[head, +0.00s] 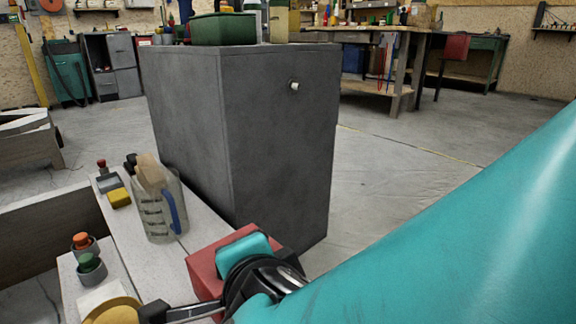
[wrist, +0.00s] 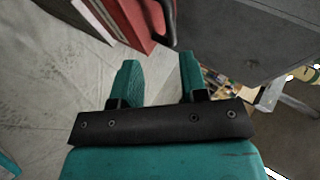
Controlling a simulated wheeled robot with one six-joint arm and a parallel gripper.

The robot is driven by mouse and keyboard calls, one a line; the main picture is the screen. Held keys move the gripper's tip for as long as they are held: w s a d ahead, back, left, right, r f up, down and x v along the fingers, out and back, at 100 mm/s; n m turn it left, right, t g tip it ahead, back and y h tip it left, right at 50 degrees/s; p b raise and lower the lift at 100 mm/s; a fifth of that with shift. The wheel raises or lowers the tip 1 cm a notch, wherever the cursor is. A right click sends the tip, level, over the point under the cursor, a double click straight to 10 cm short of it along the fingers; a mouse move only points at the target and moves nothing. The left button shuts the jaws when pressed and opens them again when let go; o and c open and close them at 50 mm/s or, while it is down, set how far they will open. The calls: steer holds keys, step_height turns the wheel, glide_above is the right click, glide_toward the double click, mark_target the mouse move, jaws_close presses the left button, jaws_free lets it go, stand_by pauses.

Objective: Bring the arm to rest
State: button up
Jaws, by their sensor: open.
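My gripper (wrist: 159,60) shows in the wrist view with its two teal fingers apart. It is open and nothing sits between the fingers. In the head view my teal arm crosses the lower right, and its black and teal end parts reach down beside a red box (head: 205,268). The fingers cannot be made out clearly there. In the wrist view a red surface (wrist: 112,18) lies just beyond the fingers, with a gap that I cannot judge.
A dark grey cabinet (head: 280,140) stands behind the bench, with a green bin (head: 223,29) on top. A clear measuring jug (head: 158,212) holding a tan thing stands on the pale bench (head: 215,232). A yellow block (head: 119,198) lies left of it. Floor (head: 395,180) is clear at right.

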steer(key=w+d+r+n+g+h+p, duration=0.1)
steer(key=d+r+n+g+h+p, duration=0.1)
steer(key=d+r+n+g+p, duration=0.7)
steer(key=s+d+r+n+g+y+p, duration=0.1)
steer(key=s+d+r+n+p, duration=0.3)
steer(key=d+r+p, duration=0.3)
steer(key=s+d+r+n+g+y+p, duration=0.1)
steer(key=s+d+r+n+y+p, duration=0.1)
steer(key=s+d+r+n+p, duration=0.55)
steer(key=w+a+r+m+p, duration=0.1)
steer(key=r+p, duration=1.7)
steer(key=r, duration=0.1)
steer(key=w+a+r+m+p, duration=0.1)
steer(key=a+r+p, duration=0.1)
steer(key=r+p, duration=1.6)
step_height(320, 180, up, 2)
steer(key=shift+r, duration=0.15)
